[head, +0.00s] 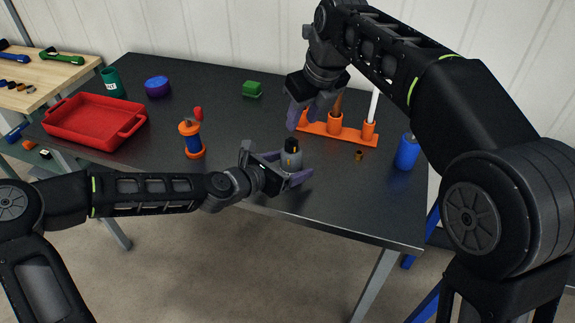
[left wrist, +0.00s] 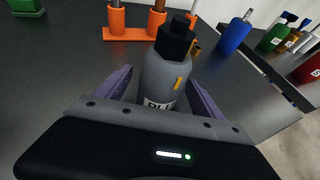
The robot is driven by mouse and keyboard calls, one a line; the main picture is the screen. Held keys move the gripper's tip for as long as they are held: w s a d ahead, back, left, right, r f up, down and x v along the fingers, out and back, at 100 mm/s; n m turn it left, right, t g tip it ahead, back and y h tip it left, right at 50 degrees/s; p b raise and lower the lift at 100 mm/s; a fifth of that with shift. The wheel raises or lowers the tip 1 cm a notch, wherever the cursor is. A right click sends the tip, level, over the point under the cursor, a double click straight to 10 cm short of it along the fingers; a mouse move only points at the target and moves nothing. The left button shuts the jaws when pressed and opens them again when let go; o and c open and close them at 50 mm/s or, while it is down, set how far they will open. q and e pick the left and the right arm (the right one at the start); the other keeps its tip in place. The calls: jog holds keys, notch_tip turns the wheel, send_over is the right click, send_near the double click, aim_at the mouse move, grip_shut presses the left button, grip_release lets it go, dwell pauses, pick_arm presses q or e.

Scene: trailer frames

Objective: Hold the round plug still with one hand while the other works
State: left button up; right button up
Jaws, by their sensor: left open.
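The round plug (head: 290,160) is a grey cylinder with a black top, a yellow mark and a partly hidden label. It stands upright near the table's front edge. My left gripper (head: 297,165) is open, with its purple fingers on either side of the plug. In the left wrist view, the plug (left wrist: 166,75) stands between the fingers, with a visible gap at the left finger; contact on the right is unclear. My right gripper (head: 310,110) hangs above the table behind the plug, fingers apart and nothing seen between them.
An orange rack (head: 350,133) with upright tools stands behind, near a small brass piece (head: 359,155) and a blue bottle (head: 406,152). A red tray (head: 92,121), an orange-and-blue object (head: 192,140), a purple container (head: 157,86) and a green block (head: 252,89) occupy the left and back.

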pick_arm(q)
jog(key=c, duration=1.6)
